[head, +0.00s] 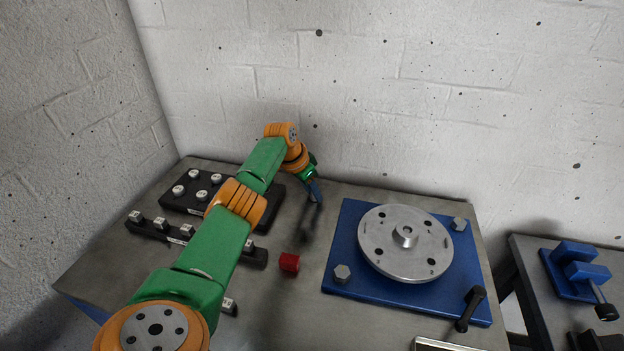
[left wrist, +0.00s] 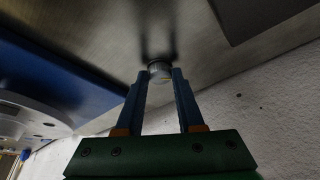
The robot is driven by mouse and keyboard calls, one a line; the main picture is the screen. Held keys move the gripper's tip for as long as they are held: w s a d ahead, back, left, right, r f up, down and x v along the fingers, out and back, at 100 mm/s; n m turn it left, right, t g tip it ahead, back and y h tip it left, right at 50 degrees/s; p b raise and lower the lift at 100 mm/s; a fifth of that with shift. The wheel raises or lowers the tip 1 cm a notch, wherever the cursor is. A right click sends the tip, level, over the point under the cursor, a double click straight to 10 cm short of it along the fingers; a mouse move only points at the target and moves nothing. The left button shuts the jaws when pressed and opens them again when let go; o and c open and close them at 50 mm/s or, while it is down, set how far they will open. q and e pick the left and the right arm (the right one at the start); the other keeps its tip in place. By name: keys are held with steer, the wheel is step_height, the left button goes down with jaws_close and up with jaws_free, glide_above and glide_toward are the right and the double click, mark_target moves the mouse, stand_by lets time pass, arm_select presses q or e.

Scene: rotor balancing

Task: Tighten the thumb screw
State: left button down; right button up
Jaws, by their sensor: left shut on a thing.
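My left gripper (head: 315,190) reaches over the back of the table, pointing down, between the black tray and the blue plate. In the left wrist view its two blue fingers (left wrist: 158,80) are closed around a small round metal piece (left wrist: 159,67). I cannot tell whether this piece is the thumb screw. The silver rotor disc (head: 377,239), with holes and a central hub (head: 405,234), sits on the blue base plate (head: 343,222), right of the gripper. The disc also shows in the left wrist view (left wrist: 25,122). My right gripper is not in view.
A black tray (head: 226,209) with several round pieces and a black rack (head: 172,233) with small blocks stand at left. A red block (head: 289,262) lies mid-table. A black handle (head: 470,309) is at the plate's front right corner. A blue vise (head: 580,268) stands on another table.

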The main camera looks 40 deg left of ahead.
arm_select(q)
steer(key=shift+m+b, duration=0.3)
steer(key=shift+b, duration=0.1)
steer(key=c, duration=0.9)
jaws_free()
steer(key=o, duration=0.4)
steer(key=shift+c, duration=0.2)
steer(key=shift+w, duration=0.15)
